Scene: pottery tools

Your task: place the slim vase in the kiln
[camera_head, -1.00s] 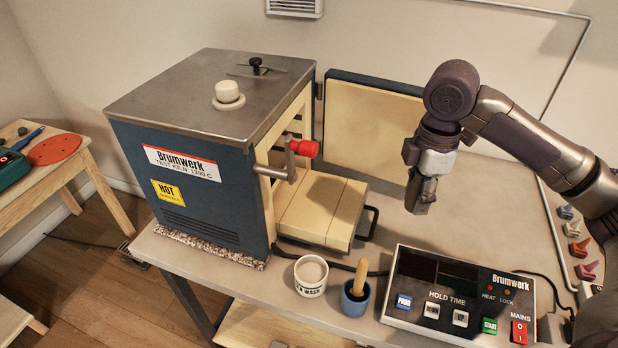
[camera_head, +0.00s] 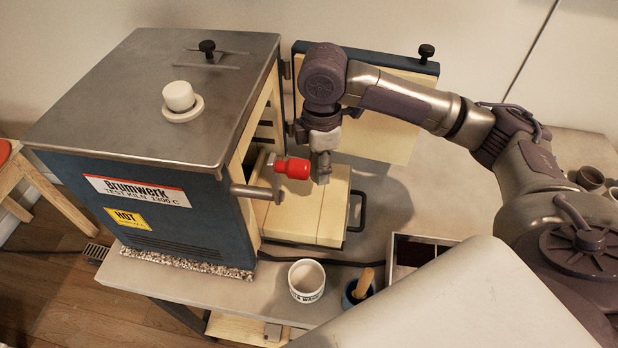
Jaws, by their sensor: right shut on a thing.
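The kiln (camera_head: 180,225) is a blue box with a grey metal top, on the left of the table. Its door (camera_head: 395,80) is swung open behind, and a cream slab (camera_head: 305,215) sticks out of its open side. My right gripper (camera_head: 322,178) points down over the slab, close beside the red grip (camera_head: 293,168) of the kiln's lever. Its fingers are close together on a thing I cannot make out; I cannot tell whether they touch the red grip. I cannot make out a slim vase. My left gripper is out of view.
A white cup (camera_head: 306,281) and a blue pot (camera_head: 358,290) with a wooden handle stand in front of the slab. A black handle (camera_head: 361,212) is on the slab's right side. Brown pots (camera_head: 592,180) stand at far right. My pale arm link covers the lower right.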

